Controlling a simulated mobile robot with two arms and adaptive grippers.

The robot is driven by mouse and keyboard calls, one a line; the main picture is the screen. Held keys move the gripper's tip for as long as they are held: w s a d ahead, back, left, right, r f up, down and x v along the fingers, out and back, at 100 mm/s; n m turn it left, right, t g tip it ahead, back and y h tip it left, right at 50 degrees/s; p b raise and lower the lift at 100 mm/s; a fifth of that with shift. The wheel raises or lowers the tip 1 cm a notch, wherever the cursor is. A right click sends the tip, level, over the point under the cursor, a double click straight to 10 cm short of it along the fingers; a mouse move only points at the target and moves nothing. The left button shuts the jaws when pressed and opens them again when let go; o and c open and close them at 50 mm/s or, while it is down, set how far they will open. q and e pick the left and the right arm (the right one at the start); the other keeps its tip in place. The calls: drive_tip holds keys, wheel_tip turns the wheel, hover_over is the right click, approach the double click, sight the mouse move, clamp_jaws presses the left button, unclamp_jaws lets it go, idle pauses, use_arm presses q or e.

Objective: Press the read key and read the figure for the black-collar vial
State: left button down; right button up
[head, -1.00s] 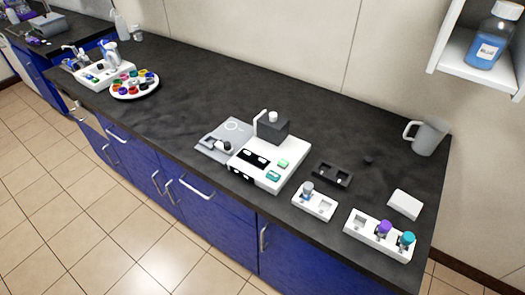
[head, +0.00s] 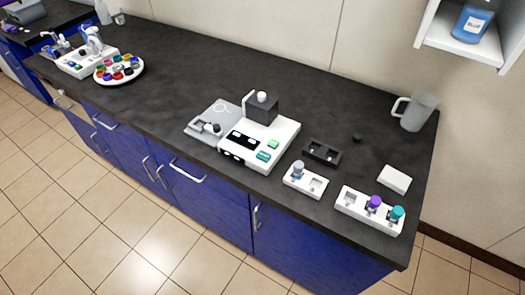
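A white reader (head: 284,137) stands at the middle of the dark bench. It has a green key (head: 273,145), a teal key (head: 264,156) and black display windows (head: 243,140); I cannot make out any figure on them. A dark block (head: 262,109) with a white round top rises at its back. A small black-and-white part (head: 211,128) lies on the grey plate (head: 200,118) left of the reader; I cannot tell what it is. A grey-topped vial (head: 298,169) stands in a small white rack (head: 318,186). I cannot pick out a black-collar vial. Neither gripper is in view.
A white rack (head: 348,206) holds purple-topped (head: 374,203) and teal-topped (head: 396,213) vials. A black holder (head: 322,151), a white block (head: 395,179) and a grey mug (head: 416,111) are nearby. A round tray (head: 140,76) of coloured caps stands far left. The bench between is clear.

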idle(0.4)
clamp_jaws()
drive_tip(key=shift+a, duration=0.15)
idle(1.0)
